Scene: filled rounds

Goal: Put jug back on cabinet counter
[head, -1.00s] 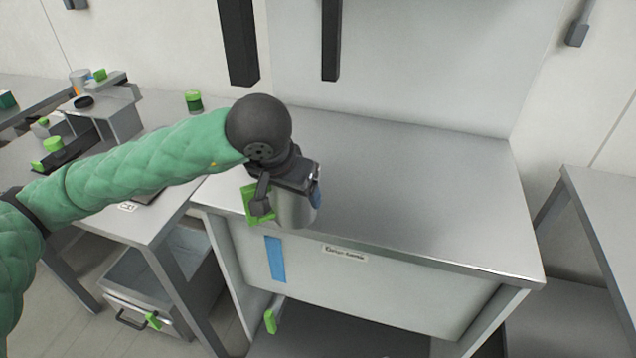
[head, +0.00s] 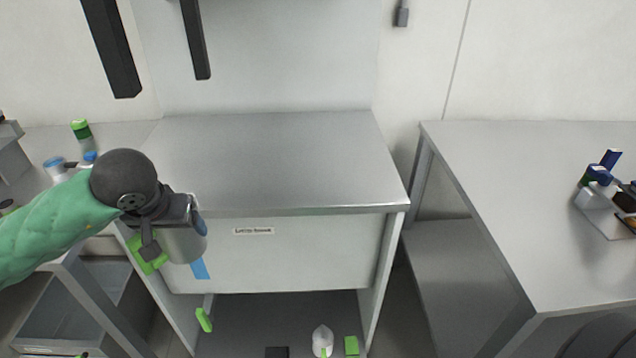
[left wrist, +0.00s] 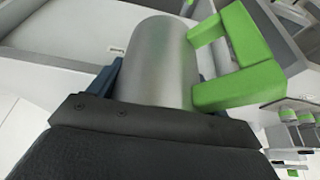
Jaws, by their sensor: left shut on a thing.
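A silver metal jug (head: 184,246) with a green handle (head: 146,258) is held in my left gripper (head: 170,212). In the left wrist view the jug (left wrist: 160,62) fills the space between the fingers, with its green handle (left wrist: 240,60) on the right. The cabinet (head: 300,252) has a bare grey metal counter (head: 280,160) and a small label on its front. The jug is in front of the counter's left front corner in the head view; its height over the edge is hard to judge. My right gripper is out of view.
A side table (head: 520,220) on the right carries a small device (head: 605,195). A green-topped container (head: 81,129) stands on the left table. A white bottle (head: 322,341) and a green block (head: 351,345) are on the shelf below. The counter is clear.

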